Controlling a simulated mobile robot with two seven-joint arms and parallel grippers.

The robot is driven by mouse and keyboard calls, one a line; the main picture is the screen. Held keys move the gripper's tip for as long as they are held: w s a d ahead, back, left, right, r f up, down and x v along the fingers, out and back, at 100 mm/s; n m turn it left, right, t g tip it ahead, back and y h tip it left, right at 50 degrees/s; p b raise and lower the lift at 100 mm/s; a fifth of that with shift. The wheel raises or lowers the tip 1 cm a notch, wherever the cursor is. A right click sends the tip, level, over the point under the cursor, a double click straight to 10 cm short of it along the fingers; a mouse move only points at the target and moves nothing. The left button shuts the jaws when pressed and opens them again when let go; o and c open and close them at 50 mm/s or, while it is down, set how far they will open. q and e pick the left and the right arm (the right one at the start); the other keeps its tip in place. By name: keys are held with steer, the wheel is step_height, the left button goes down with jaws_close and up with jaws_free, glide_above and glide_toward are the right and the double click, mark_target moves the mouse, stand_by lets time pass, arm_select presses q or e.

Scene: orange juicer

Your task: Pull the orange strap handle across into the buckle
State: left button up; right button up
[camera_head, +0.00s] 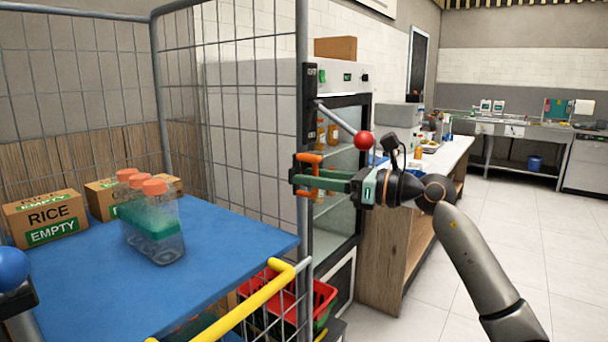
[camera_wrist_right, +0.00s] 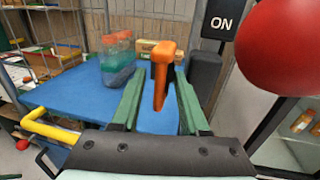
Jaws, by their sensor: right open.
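The orange strap handle (camera_head: 308,159) is at the front corner post of the wire cage cart. In the right wrist view the orange handle (camera_wrist_right: 161,72) is T-shaped, with its stem between my green fingers. My right gripper (camera_head: 318,180) is open around the handle, coming from the right; it also shows in the right wrist view (camera_wrist_right: 157,105). I cannot tell whether a finger touches the handle. I cannot make out the buckle or the strap for certain. My left gripper is not in view.
A red ball knob (camera_head: 364,140) on a grey lever is close above my right gripper. The blue shelf (camera_head: 235,238) holds bottles (camera_head: 152,222) and rice boxes (camera_head: 46,218). A yellow bar (camera_head: 245,306) crosses the cart's front. A blue ball (camera_head: 12,268) is at lower left.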

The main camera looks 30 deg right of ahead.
jaws_close()
stand_by(0.4)
stand_by(1.1)
